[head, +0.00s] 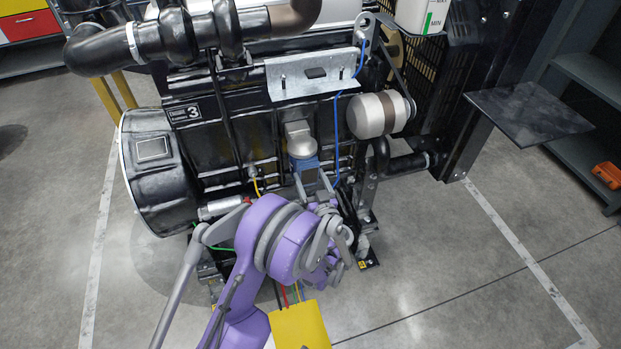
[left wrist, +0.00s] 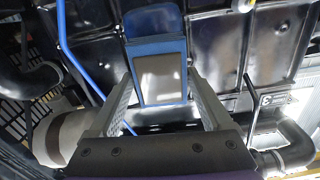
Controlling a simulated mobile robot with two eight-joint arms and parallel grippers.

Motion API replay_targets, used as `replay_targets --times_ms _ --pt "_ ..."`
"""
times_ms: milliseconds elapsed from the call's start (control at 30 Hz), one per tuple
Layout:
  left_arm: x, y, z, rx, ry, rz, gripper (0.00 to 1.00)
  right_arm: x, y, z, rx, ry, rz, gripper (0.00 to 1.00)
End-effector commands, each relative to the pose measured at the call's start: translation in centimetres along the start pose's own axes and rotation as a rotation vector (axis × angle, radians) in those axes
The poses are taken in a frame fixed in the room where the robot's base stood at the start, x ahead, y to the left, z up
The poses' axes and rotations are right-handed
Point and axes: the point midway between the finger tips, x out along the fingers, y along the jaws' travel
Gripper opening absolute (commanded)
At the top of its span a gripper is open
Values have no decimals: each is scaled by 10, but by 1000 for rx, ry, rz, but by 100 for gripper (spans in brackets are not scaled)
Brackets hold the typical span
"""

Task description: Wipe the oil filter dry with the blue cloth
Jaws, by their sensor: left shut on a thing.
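A silver can with a dark brown band (head: 368,116), which looks like the oil filter, sticks out from the engine's right side. In the left wrist view the can (left wrist: 66,135) is at the lower left, beside my fingers and apart from them. My left gripper (head: 313,180) is in front of the engine, left of and below the can. It is shut on the blue cloth (head: 304,163), which looks flat and stiff. In the left wrist view the cloth (left wrist: 153,20) shows beyond the fingertips with a pale grey patch. My right gripper is not in view.
A blue hose (head: 337,125) runs between the cloth and the can. A dark post and shelf (head: 527,112) stand at the right. The floor at the lower right is clear.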

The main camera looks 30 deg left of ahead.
Motion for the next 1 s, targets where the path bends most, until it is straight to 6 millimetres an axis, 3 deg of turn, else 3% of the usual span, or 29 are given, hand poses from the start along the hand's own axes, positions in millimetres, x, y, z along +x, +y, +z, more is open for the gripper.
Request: replay_targets --times_ms 500,1000 --pt "-52 0 -1 0 3 3 0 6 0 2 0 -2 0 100" --pt "-55 0 0 0 2 3 0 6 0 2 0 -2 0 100"
